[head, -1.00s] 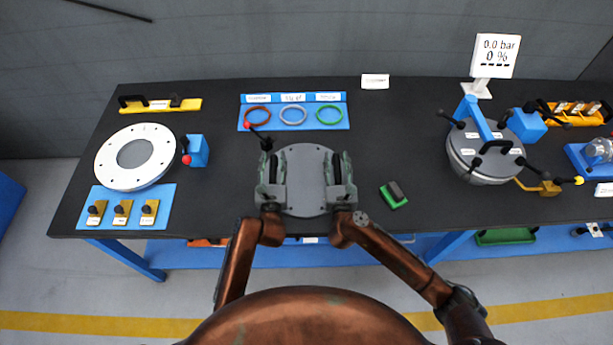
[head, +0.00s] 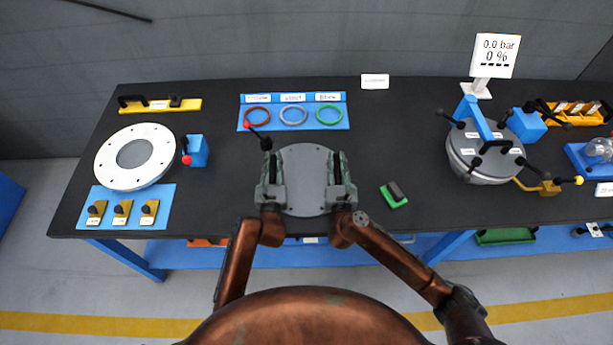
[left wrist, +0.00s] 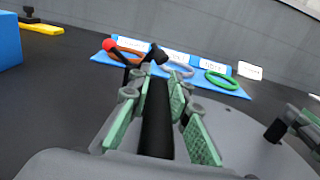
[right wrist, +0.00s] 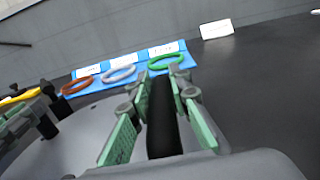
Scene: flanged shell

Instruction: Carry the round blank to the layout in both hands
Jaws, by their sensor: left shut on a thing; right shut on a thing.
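The round blank (head: 306,176) is a grey disc with black handles on its left and right sides, in the middle of the head view. My left gripper (head: 270,178) is shut on its left handle, a black bar (left wrist: 157,125) between the fingers in the left wrist view. My right gripper (head: 339,178) is shut on its right handle, also a black bar (right wrist: 163,125) in the right wrist view. The layout is likely the white ring (head: 115,165) with a grey centre and small holes, at the left of the table. I cannot tell whether the blank touches the table.
A blue valve block (head: 197,151) with a red knob stands between ring and blank. Behind the blank is a blue tray (head: 262,101) with three coloured rings. A green-based block (head: 393,194) lies to the right. A clamped vessel (head: 482,155) stands further right.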

